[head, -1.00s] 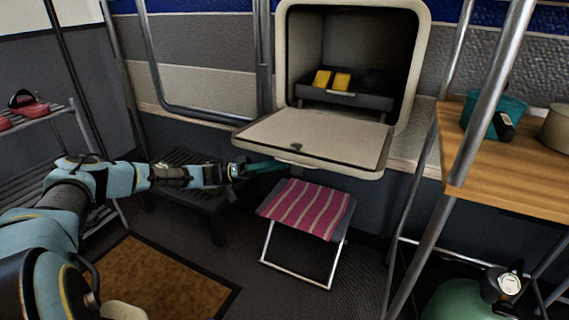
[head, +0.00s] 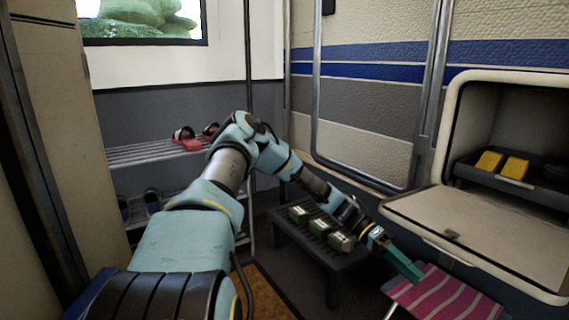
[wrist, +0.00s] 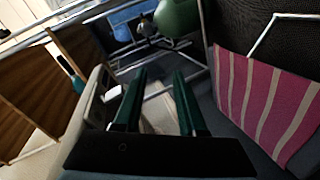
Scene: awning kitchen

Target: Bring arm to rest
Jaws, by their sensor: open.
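My gripper (head: 404,265) has green fingers and is open with nothing between them. In the head view it hangs at the end of my outstretched arm, above and beside the pink striped folding stool (head: 450,296) and near the lowered hatch door (head: 490,235). In the wrist view my gripper (wrist: 158,102) shows its two fingers apart. The striped stool (wrist: 265,108) is to their right there.
Several green boxes (head: 320,228) lie on a low dark slatted table (head: 318,255) left of my gripper. The open hatch holds yellow items (head: 502,164) in a dark tray. A shoe rack (head: 155,153) stands behind my arm. A green tank (wrist: 177,17) shows in the wrist view.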

